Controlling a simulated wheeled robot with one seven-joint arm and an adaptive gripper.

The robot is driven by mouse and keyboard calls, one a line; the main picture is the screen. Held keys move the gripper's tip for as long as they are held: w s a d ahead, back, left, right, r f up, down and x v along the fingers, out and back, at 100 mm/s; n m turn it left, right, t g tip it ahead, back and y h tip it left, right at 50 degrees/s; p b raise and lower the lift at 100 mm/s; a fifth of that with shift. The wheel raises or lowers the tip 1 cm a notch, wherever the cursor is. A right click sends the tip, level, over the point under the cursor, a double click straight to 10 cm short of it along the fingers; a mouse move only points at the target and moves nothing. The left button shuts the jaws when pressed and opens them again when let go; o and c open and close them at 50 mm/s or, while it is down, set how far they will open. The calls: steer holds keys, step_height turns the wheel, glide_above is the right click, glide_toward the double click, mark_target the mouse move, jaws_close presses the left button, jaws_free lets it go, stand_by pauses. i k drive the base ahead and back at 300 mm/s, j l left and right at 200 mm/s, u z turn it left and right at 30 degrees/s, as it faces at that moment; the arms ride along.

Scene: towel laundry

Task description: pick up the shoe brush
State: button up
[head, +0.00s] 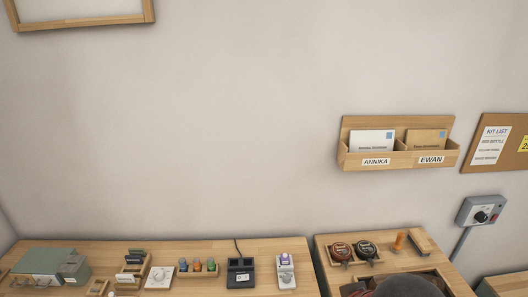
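A wooden block-shaped piece (420,241) lies at the back right of the right-hand wooden table; it may be the shoe brush, but it is too small to be sure. Beside it on the left stands a small orange-brown upright piece (399,241). Two round tins, one brown (341,251) and one black (364,249), sit in a wooden holder further left. A dark rounded shape (408,287) at the bottom edge covers part of the table and a wooden tray (434,274); I cannot tell what it is. My gripper is not in view.
The left table (218,286) holds a grey-green box (45,262), several small coloured bottles, a black charger-like device (240,272) and a white device (286,271). A letter rack (395,158) and a switch box (482,211) are on the wall.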

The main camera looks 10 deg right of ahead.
mark_target(424, 246)
steer(key=z, duration=1.4)
steer(key=k, duration=0.5)
steer(key=l+u, duration=0.15)
steer(key=u, duration=1)
steer(key=i+l, duration=0.1)
steer(key=l, duration=0.3)
steer(key=i+l, duration=0.15)
steer(key=l, duration=0.25)
steer(key=i+l, duration=0.1)
steer(key=l, duration=0.3)
steer(key=i+l, duration=0.15)
steer(key=l, duration=0.25)
steer(key=i+l, duration=0.1)
steer(key=l, duration=0.3)
steer(key=i+l, duration=0.1)
steer(key=l, duration=0.3)
steer(key=i+l, duration=0.15)
steer(key=l, duration=0.25)
